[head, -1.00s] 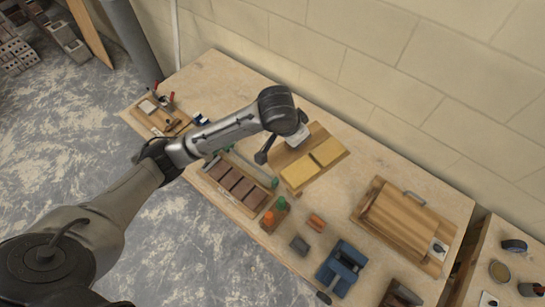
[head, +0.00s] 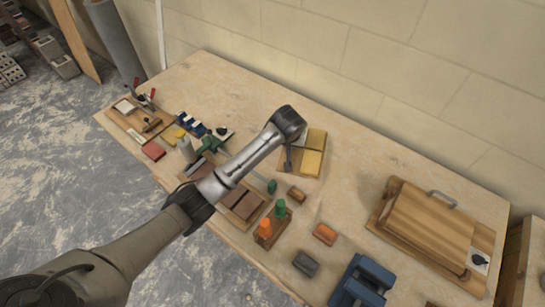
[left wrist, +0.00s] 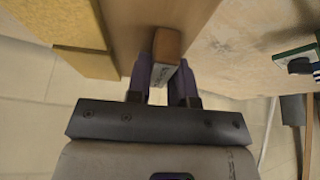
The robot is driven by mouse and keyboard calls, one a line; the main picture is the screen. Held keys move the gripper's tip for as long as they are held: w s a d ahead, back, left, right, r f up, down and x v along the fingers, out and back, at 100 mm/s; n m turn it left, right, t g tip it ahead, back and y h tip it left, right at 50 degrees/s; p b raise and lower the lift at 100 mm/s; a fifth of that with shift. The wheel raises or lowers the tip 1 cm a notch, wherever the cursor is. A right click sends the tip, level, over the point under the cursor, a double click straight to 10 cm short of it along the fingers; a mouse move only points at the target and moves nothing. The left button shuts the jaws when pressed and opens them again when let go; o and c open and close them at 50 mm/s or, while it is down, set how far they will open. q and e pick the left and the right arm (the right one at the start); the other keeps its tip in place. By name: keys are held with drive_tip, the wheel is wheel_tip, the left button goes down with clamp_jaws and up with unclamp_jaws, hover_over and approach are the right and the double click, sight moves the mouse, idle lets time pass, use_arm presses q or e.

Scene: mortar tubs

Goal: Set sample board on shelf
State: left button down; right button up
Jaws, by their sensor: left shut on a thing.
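My left gripper (head: 289,162) is over the workbench beside a wooden board with yellow panels (head: 314,140); my forearm and wrist cover part of that board. In the left wrist view, the gripper's two dark purple fingers (left wrist: 163,78) are closed on the sides of a small wooden piece (left wrist: 167,45) with a pale lettered face. The yellow-panelled board also shows there as a broad brown surface with a yellow panel (left wrist: 92,22). I cannot tell whether the held piece touches it. No shelf can be made out. My right gripper is out of view.
The workbench (head: 365,170) carries a tray of brown tiles (head: 243,204), a holder with orange and green bottles (head: 266,230), an orange block (head: 325,234), a blue vise-like tool (head: 360,283) and a large handled wooden board (head: 425,225). A block wall stands behind.

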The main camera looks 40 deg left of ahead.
use_arm(q)
drive_tip(key=a+f, duration=0.2)
drive_tip(key=a, duration=0.1)
drive_tip(key=s+a+f, duration=0.1)
drive_tip(key=a+f, duration=0.1)
drive_tip(key=a, duration=0.2)
drive_tip(key=s+a+f+b, duration=0.1)
drive_tip(key=a+f, duration=0.1)
drive_tip(key=a, duration=0.2)
drive_tip(key=shift+s+f, duration=0.15)
drive_tip(key=shift+f, duration=0.25)
drive_tip(key=shift+f+b, duration=0.35)
drive_tip(key=shift+f, duration=1.7)
drive_tip(key=shift+f, duration=0.15)
drive_tip(key=c, duration=1)
unclamp_jaws()
drive_tip(key=p+v, duration=0.2)
drive_tip(key=v, duration=0.9)
drive_tip(key=shift+o, duration=0.4)
drive_tip(key=shift+s+r, duration=0.2)
drive_tip(key=shift+r, duration=0.4)
